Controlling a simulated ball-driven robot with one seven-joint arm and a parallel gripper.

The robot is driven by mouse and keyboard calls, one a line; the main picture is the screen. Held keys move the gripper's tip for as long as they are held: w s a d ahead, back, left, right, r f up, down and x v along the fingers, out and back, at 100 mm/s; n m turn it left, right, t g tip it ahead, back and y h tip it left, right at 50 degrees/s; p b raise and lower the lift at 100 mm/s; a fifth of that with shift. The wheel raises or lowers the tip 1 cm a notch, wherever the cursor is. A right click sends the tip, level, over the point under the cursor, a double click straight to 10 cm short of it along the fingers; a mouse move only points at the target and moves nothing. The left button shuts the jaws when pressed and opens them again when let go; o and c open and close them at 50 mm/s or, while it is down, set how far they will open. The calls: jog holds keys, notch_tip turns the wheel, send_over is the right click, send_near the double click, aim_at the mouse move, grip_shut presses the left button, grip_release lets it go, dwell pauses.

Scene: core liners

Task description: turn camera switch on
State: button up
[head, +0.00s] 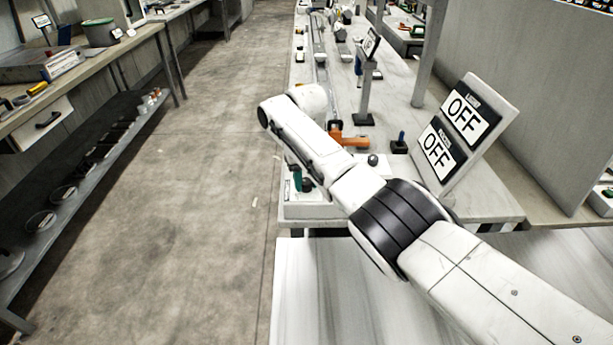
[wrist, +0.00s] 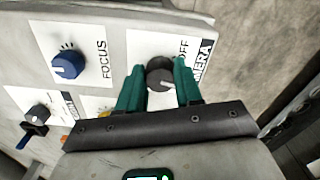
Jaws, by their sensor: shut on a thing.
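The camera switch is a dark round knob (wrist: 160,74) on a white plate lettered "OFF" and "CAMERA", seen in the wrist view. The green fingers of my gripper (wrist: 159,68) stand on either side of the knob and are shut on it. In the head view my gripper (head: 299,180) is at the near left corner of the bench, mostly behind my arm, and the knob is hidden there. Two signs on a white board both read "OFF": an upper sign (head: 468,114) and a lower sign (head: 437,150). Their small headings are too small to read.
In the wrist view, a blue focus knob (wrist: 67,65) and a small dark knob (wrist: 38,112) are on the panel left of my gripper. In the head view, an orange part (head: 347,139) and a small blue-topped block (head: 400,144) are on the bench. The floor (head: 190,180) left is clear.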

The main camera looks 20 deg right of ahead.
aim_at(305, 182)
jog(key=m, duration=0.6)
jog(key=shift+w+a, duration=0.1)
jog(key=shift+m, duration=0.3)
dwell(0.3)
jog(key=o, duration=1)
jog(key=shift+o, duration=0.2)
notch_tip(305, 182, up, 11)
jog(key=shift+f, duration=0.15)
